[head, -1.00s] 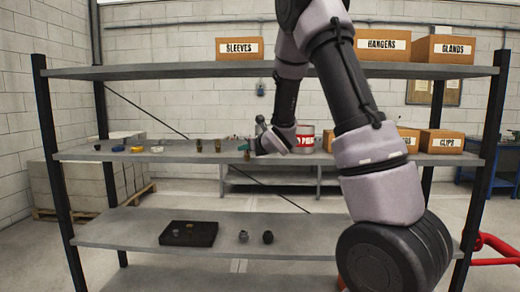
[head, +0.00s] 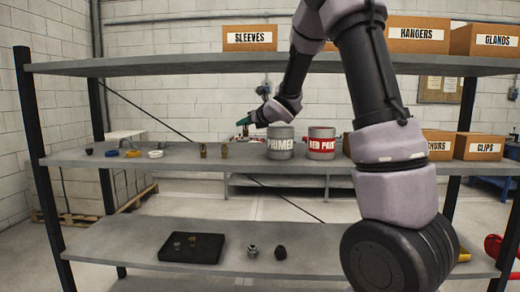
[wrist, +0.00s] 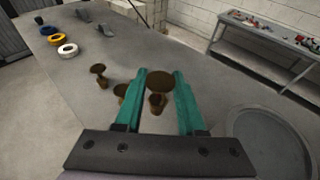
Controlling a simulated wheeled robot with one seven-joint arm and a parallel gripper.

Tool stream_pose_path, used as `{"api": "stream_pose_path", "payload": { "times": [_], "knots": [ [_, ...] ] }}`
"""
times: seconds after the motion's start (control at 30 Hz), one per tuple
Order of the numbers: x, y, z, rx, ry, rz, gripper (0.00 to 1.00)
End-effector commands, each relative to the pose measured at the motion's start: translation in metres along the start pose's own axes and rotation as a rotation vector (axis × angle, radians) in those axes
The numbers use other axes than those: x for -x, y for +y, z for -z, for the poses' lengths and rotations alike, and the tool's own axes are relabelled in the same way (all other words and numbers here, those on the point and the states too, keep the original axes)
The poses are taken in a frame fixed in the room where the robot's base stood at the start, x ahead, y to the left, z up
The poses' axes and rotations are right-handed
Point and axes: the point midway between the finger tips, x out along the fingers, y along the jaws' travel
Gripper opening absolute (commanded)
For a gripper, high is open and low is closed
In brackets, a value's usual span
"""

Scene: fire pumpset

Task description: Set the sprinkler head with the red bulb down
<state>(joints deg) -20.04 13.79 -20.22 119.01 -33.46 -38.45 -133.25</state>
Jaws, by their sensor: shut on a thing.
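My gripper (head: 243,123) is above the middle shelf (head: 110,161), left of the grey primer can. In the wrist view its teal fingers (wrist: 160,76) are shut on a brass-brown sprinkler head (wrist: 158,82) with a round flat top. The colour of its bulb cannot be made out. Two similar brass heads stand on the shelf left of the gripper: one (head: 203,150) and another (head: 224,150). The wrist view shows them too, one (wrist: 98,71) apart and the other (wrist: 120,91) partly behind the left finger.
The primer can (head: 280,143) and a red paint can (head: 321,144) stand right of the gripper. Rings and a dark fitting lie at the shelf's left. The upper shelf (head: 150,64) is overhead.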

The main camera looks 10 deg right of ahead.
Motion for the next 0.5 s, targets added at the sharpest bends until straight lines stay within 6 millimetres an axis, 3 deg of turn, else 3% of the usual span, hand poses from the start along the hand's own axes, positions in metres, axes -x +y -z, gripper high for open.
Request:
{"api": "stream_pose_path", "payload": {
  "times": [0.1,0.5],
  "knots": [
    [-0.008,0.000,0.025,-0.001,0.006,0.000,0.00],
    [-0.022,-0.001,0.072,0.000,0.004,0.001,0.00]
  ]
}}
